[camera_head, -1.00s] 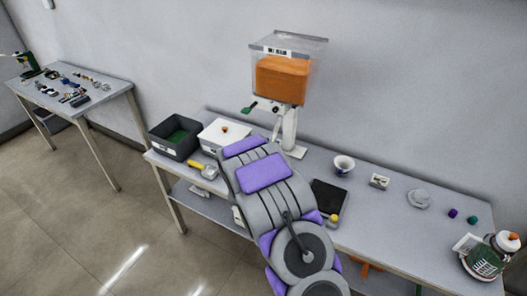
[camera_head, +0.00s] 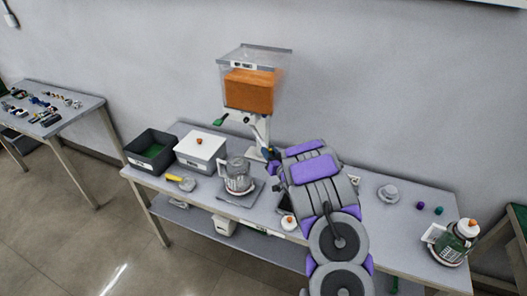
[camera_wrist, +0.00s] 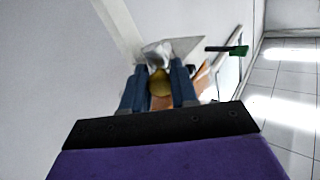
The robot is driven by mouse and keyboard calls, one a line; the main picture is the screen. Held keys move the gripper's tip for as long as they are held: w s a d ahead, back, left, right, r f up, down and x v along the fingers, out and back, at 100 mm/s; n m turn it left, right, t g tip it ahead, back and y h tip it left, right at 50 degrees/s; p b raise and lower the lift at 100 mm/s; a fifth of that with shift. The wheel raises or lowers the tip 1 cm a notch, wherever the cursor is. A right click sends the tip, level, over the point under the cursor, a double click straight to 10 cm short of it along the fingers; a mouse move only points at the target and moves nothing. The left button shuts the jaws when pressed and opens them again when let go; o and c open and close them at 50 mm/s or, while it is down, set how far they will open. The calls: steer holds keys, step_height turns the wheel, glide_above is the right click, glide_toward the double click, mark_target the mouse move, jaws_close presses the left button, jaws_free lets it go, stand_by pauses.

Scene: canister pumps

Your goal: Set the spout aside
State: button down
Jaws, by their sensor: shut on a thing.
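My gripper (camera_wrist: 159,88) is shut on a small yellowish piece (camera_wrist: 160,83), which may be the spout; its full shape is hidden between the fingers. A pale, blurred part shows just beyond it in the wrist view. In the head view, my gripper (camera_head: 270,160) is at the left end of my arm, close to the stand of the wall-side dispenser (camera_head: 249,92). The dispenser has a clear hopper with an orange block and a green-tipped handle (camera_head: 219,122). I cannot tell whether the held piece touches the dispenser.
A grey lidded piece (camera_head: 389,194) and a bottle (camera_head: 455,242) stand right. Some bench right of my arm is clear.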

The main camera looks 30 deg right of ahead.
steer(key=shift+d+r+n+y+p, duration=0.1)
steer(key=shift+d+n+y+p, duration=0.8)
steer(key=shift+d+y, duration=0.6)
steer(key=shift+a, duration=0.1)
steer(key=c, duration=1.2)
jaws_free()
steer(key=shift+w, duration=0.1)
steer(key=shift+c, duration=0.2)
steer(key=o, duration=0.4)
steer(key=shift+c, duration=0.2)
steer(key=s+d+p, duration=0.1)
steer(key=s+d, duration=0.1)
steer(key=s, duration=1.5)
steer(key=shift+s, duration=0.15)
